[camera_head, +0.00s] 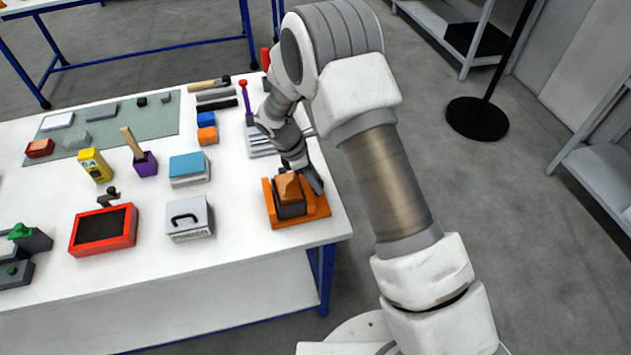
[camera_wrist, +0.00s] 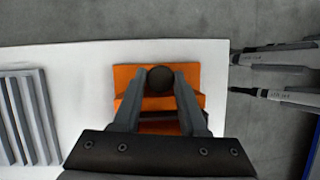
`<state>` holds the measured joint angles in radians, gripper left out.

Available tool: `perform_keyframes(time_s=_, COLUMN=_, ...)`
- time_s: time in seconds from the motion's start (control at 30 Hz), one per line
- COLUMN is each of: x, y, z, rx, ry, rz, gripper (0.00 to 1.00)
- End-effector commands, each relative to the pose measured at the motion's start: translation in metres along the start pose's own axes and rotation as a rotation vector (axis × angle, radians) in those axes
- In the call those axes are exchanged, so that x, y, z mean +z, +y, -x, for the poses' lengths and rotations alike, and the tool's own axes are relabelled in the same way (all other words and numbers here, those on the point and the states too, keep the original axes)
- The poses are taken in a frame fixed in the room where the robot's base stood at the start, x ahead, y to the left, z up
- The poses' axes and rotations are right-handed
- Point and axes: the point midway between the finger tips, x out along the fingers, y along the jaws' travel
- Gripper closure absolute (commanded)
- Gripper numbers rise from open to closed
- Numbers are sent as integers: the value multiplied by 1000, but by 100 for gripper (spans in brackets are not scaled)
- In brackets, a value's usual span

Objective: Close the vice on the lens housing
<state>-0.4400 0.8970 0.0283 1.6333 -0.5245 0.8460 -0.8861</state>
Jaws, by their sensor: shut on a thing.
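The orange vice (camera_head: 318,207) stands near the right front corner of the white table. A dark grey block (camera_head: 291,211) shows at its front, with an orange-brown piece (camera_head: 288,186) rising above it. That piece may be the lens housing; I cannot tell for sure. My gripper (camera_head: 314,181) reaches down behind the vice. In the wrist view my gripper (camera_wrist: 160,80) is shut on a dark round knob (camera_wrist: 160,77) over the orange vice base (camera_wrist: 126,76). The gap between the vice's jaws is hidden.
A grey box with a handle (camera_head: 188,219) and a blue-topped box (camera_head: 189,169) stand left of the vice. A red-framed tray (camera_head: 104,230) lies farther left. A grey slatted rack (camera_wrist: 30,117) is left in the wrist view. The table edge is close on the right.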

Motion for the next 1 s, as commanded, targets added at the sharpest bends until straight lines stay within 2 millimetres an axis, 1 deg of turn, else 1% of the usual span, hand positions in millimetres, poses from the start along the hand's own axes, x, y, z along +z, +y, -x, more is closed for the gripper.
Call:
perform_keyframes(time_s=0.2, x=0, y=1, z=-1, rx=-53, ry=7, rz=-130, gripper=100)
perform_keyframes(time_s=0.4, x=0, y=1, z=-1, rx=-87, ry=10, rz=-211, gripper=100)
perform_keyframes(time_s=0.6, x=0, y=2, z=0, rx=-102, ry=12, rz=-248, gripper=100)
perform_keyframes(time_s=1.0, x=0, y=2, z=0, rx=-104, ry=12, rz=-253, gripper=100)
